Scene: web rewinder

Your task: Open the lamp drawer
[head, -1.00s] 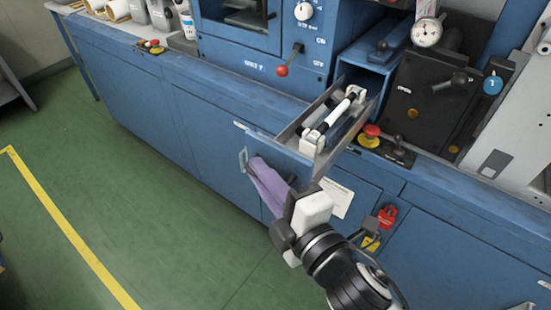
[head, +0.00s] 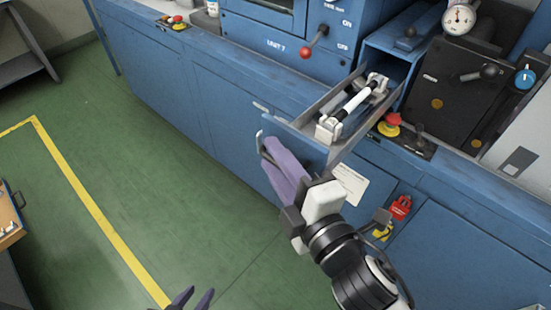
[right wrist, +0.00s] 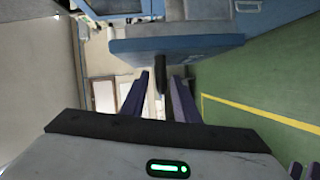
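The lamp drawer (head: 307,148) is pulled out of the blue machine, with a white tube-shaped lamp (head: 357,106) in metal holders inside. Its handle (head: 259,141) is on the blue front panel. My right gripper (head: 270,150) has its purple fingers at the handle. In the right wrist view, my right gripper (right wrist: 158,88) has its fingers apart, with the dark handle (right wrist: 160,70) between or just beyond their tips and gaps beside it. My left gripper (head: 194,298) shows only two separated fingertips at the bottom edge, empty.
A red emergency button (head: 390,122) and a black lever stand right of the drawer. A red padlock (head: 401,207) hangs on the cabinet below. A red-knobbed lever (head: 306,53) is behind. The green floor (head: 130,180) in front is clear.

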